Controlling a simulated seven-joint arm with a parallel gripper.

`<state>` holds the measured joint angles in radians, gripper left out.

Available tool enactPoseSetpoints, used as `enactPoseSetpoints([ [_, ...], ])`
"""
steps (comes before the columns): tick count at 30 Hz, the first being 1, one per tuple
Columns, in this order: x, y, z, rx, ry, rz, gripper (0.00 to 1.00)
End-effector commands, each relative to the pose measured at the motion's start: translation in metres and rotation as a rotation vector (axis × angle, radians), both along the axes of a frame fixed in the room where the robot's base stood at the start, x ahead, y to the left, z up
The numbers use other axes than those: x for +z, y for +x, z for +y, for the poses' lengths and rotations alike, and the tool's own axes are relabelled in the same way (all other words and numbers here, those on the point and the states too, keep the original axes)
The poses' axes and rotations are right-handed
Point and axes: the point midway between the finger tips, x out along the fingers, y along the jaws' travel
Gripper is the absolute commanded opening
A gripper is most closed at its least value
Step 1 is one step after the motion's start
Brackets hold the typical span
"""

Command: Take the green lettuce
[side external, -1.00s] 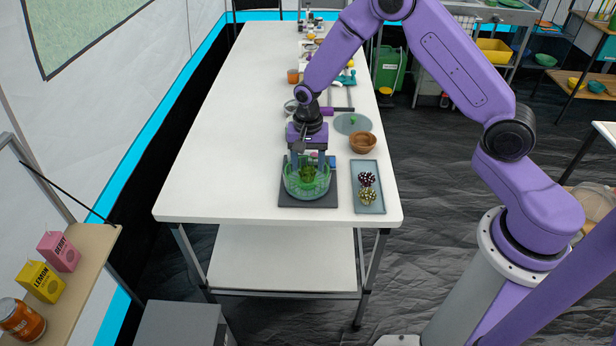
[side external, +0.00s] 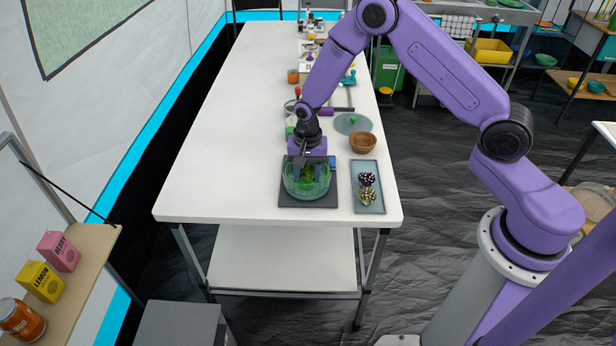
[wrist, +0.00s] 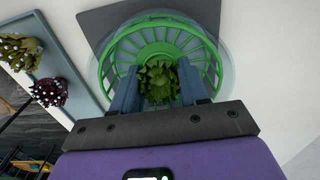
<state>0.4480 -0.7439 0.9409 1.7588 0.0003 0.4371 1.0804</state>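The green lettuce (wrist: 157,82) is a small leafy head inside the green basket of a clear bowl (wrist: 205,50). In the side view the lettuce (side external: 307,173) shows through the bowl (side external: 291,187). My gripper (side external: 308,176) reaches down into the bowl from above, tilted. In the wrist view my gripper (wrist: 159,75) is open, with its two blue fingers on either side of the lettuce. Whether the fingers touch the leaves is hard to tell.
The bowl stands on a dark square board (side external: 329,201). Right of it, a grey-blue tray (side external: 369,208) holds a dark spotted item (side external: 366,179) and a green spotted one (side external: 368,196). A wooden bowl (side external: 363,143) and round plate (side external: 345,125) stand behind. The white table is clear on the left.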

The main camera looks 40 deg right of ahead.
Motion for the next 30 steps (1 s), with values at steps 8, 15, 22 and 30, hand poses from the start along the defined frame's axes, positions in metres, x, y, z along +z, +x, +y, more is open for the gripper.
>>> enactPoseSetpoints([
  [8, 0.013, -0.001, -0.001, -0.002, -0.002, 0.005, 0.27],
  [15, 0.033, -0.001, -0.001, -0.001, -0.001, 0.003, 0.27],
  [22, 0.053, -0.001, -0.001, -0.001, -0.001, 0.004, 0.27],
  [30, 0.076, 0.0, 0.0, 0.0, -0.001, 0.002, 0.27],
])
